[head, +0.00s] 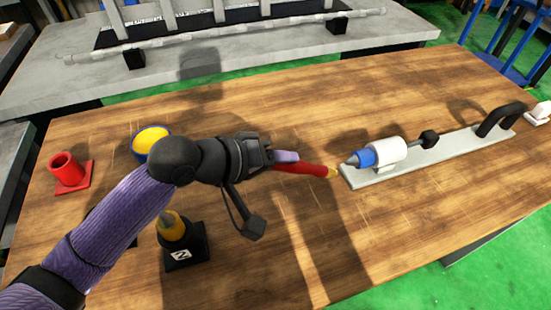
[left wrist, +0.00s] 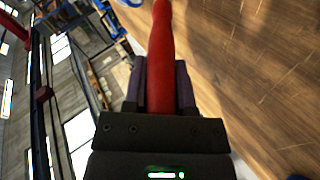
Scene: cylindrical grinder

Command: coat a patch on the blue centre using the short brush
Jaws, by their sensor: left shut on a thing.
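My left gripper (head: 286,160) is shut on the short brush (head: 305,168), which has a red handle and a yellowish tip. The brush points right, its tip close to the left end of the grey base. The blue centre (head: 366,158) has a grey pointed end and sits in a white cylinder (head: 388,150) on that base. A gap shows between the brush tip and the blue centre. In the left wrist view the red handle (left wrist: 162,60) runs up from between the fingers (left wrist: 162,85); the brush tip is out of frame. My right gripper is not in view.
The grey base (head: 440,153) carries a black handle (head: 500,118). The wooden table (head: 400,240) is clear in front.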

